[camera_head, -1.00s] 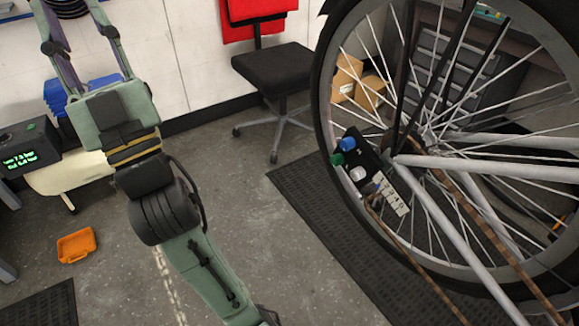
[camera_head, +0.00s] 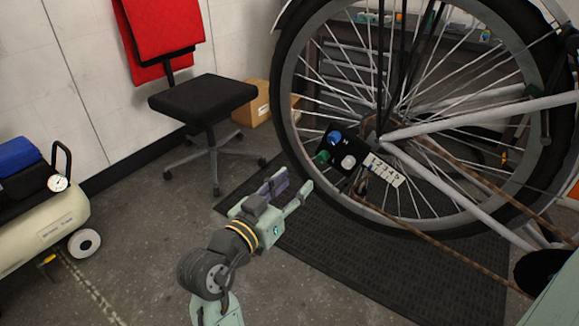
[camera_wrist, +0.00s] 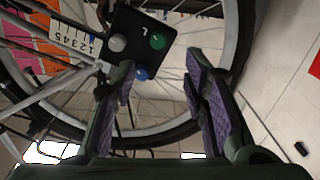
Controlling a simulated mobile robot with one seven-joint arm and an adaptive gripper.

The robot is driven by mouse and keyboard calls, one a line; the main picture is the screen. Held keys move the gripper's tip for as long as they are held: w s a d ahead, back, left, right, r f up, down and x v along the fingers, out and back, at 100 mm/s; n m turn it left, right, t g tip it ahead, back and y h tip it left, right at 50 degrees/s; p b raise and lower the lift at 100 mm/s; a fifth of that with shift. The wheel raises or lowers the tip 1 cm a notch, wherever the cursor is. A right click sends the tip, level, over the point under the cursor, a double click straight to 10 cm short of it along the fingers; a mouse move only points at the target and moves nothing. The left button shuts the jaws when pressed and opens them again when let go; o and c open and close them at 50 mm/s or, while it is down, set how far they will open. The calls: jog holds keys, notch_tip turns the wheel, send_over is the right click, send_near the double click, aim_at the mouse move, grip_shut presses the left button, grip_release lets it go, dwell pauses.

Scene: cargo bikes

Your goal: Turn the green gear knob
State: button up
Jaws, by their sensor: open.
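The green gear knob (camera_head: 321,157) is on a black gear box (camera_head: 345,168) mounted by the bicycle wheel's hub. The box also carries a blue knob (camera_head: 334,138) and a white-grey knob (camera_head: 348,161). In the wrist view the green knob (camera_wrist: 157,41) is at the top, with the blue knob (camera_wrist: 141,72) just below it. My gripper (camera_head: 292,185) is open and empty, a short way to the lower left of the box. Its purple-padded fingers show in the wrist view (camera_wrist: 165,88). No finger appears to touch a knob.
The bicycle wheel (camera_head: 285,110) stands right of my gripper on a black mat (camera_head: 370,265). A numbered plate (camera_head: 384,170) sticks out beside the box. A black office chair (camera_head: 203,97) stands behind left. A compressor (camera_head: 40,220) is at the far left.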

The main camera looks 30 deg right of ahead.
aim_at(320, 159)
jog(key=p+x, duration=0.2)
jog(key=x, duration=0.9)
jog(key=shift+s, duration=0.15)
grip_shut()
